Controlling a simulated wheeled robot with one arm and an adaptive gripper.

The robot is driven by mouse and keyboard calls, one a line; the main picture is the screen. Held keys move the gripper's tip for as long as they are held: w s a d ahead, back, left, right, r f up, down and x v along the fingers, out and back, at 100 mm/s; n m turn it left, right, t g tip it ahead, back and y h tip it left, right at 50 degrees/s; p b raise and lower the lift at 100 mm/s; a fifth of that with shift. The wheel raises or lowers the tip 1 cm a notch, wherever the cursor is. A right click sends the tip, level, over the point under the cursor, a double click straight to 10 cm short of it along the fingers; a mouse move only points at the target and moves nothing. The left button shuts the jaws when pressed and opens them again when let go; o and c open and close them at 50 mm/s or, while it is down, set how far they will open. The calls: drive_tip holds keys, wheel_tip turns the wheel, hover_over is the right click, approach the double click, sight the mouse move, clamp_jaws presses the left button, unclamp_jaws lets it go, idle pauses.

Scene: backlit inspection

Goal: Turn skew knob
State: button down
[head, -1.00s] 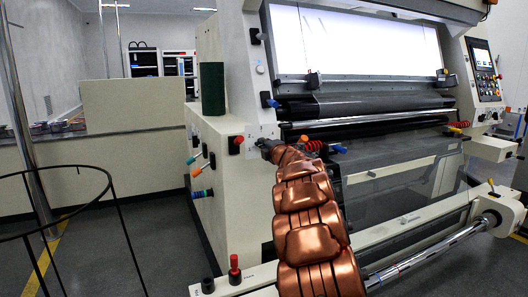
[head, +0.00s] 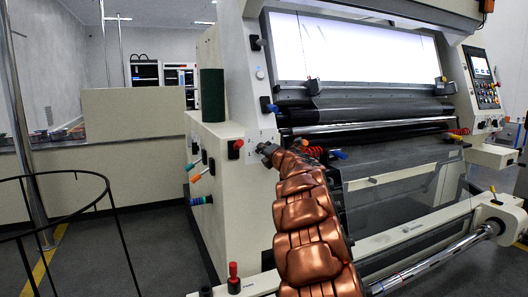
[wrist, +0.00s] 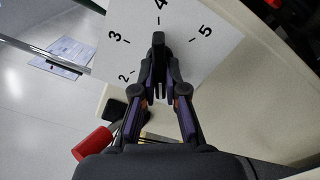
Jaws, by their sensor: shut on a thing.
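The skew knob (wrist: 158,41) is a black bar-shaped knob on a white dial plate (wrist: 190,60). In the wrist view the plate shows the numbers 2, 3, 4 and 5, and the knob's far end points near the 4. My gripper (wrist: 160,84) has its two fingers closed on the knob from both sides. In the head view my gripper (head: 265,150) is at the machine's side panel, at the end of my copper-coloured arm. The plate (head: 262,135) shows just above it there, and the knob itself cannot be made out.
A red knob (head: 235,149) sits on the panel left of the dial; a red knob also shows in the wrist view (wrist: 93,144). Coloured handles (head: 196,178) stick out from the machine's left side. A black wire ring stand (head: 95,205) stands at left.

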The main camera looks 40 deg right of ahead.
drive_tip(key=shift+f, duration=0.1)
drive_tip(key=c, duration=1.2)
unclamp_jaws()
drive_tip(key=shift+s, duration=0.1)
drive_tip(key=shift+v, duration=5.95)
drive_tip(key=shift+a, duration=0.1)
